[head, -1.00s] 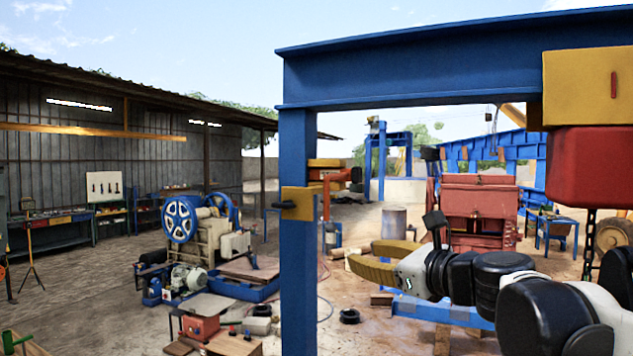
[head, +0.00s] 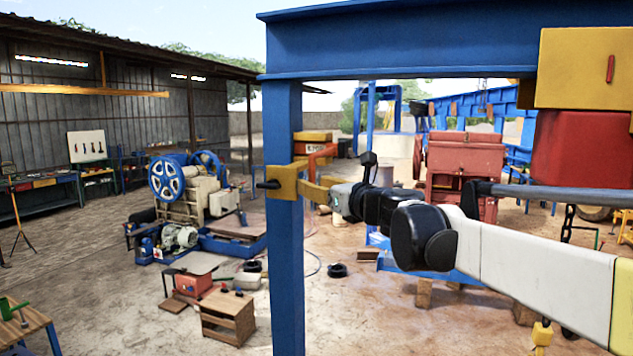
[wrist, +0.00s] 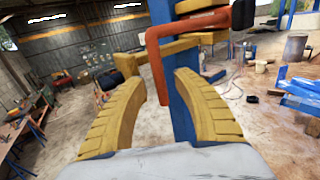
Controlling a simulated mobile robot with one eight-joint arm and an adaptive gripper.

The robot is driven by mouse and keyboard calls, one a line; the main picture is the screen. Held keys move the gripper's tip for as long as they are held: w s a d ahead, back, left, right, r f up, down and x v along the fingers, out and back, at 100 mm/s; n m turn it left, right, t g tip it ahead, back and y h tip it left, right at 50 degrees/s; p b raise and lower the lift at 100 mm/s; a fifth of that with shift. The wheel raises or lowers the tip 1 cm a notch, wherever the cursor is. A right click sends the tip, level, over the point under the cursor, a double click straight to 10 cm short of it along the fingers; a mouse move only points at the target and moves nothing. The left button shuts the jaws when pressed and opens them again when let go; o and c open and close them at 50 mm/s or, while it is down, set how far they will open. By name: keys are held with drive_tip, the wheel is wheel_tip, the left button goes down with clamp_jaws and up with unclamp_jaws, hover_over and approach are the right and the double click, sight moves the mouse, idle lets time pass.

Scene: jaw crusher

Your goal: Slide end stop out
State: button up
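A yellow bracket (head: 285,182) with a dark pin (head: 268,184) sits on the blue gantry post (head: 284,250). I cannot tell for certain which part is the end stop. My gripper (head: 308,187) is at the right side of the post, level with the bracket. In the wrist view my gripper (wrist: 160,80) is open, with its two yellow fingers spread. A bent orange-red bar (wrist: 156,65) hangs down between them, in front of a yellow cross piece (wrist: 186,44) and the blue post (wrist: 178,95). I cannot tell whether the fingers touch anything.
The blue gantry beam (head: 400,45) runs overhead, with a red hoist (head: 580,150) and chain at right. A red machine (head: 465,170) stands behind. A jaw crusher (head: 190,190) and small wooden crate (head: 230,315) stand left.

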drive_tip(key=shift+w+a, duration=0.1)
drive_tip(key=shift+w, duration=0.05)
clamp_jaws()
drive_tip(key=shift+c, duration=2)
unclamp_jaws()
drive_tip(key=d, duration=0.1)
drive_tip(key=s+d, duration=0.1)
drive_tip(key=d, duration=0.1)
drive_tip(key=shift+s+d, duration=0.3)
drive_tip(key=shift+d, duration=0.05)
drive_tip(key=o, duration=0.4)
drive_tip(key=shift+s+d+r, duration=0.1)
drive_tip(key=shift+d, duration=0.2)
drive_tip(key=v, duration=1.1)
